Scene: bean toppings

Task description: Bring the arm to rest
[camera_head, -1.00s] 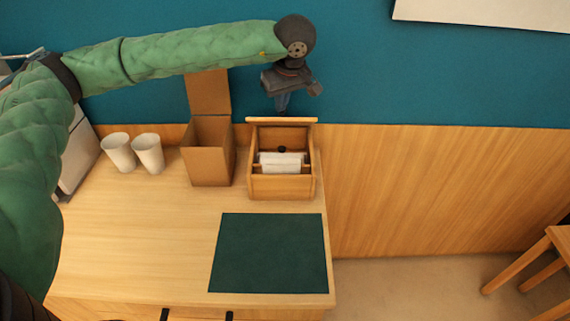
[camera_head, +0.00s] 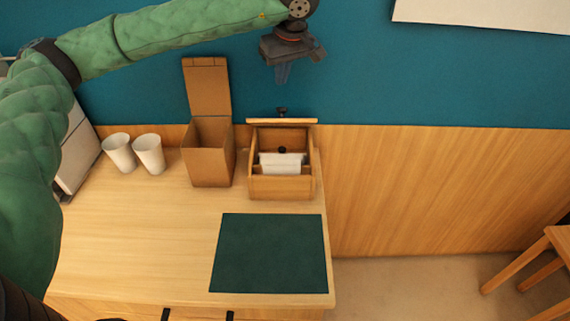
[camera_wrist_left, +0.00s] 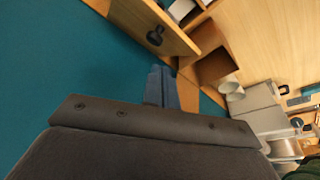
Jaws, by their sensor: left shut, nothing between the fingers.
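My left arm (camera_head: 150,33) in its green sleeve reaches in from the left across the top of the head view. My left gripper (camera_head: 282,78) is shut and empty, in the air above and behind the wooden box (camera_head: 282,186), apart from it. In the left wrist view its shut fingers (camera_wrist_left: 162,88) point toward the box lid and its dark knob (camera_wrist_left: 155,36). The wooden box has its lid raised and white packets (camera_head: 281,163) inside. My right gripper does not show.
A tall cardboard box (camera_head: 208,165) with a raised flap stands left of the wooden box. Two white cups (camera_head: 149,154) stand further left. A dark green mat (camera_head: 268,253) lies bare at the counter's front right. A wooden stool (camera_head: 545,262) stands at far right.

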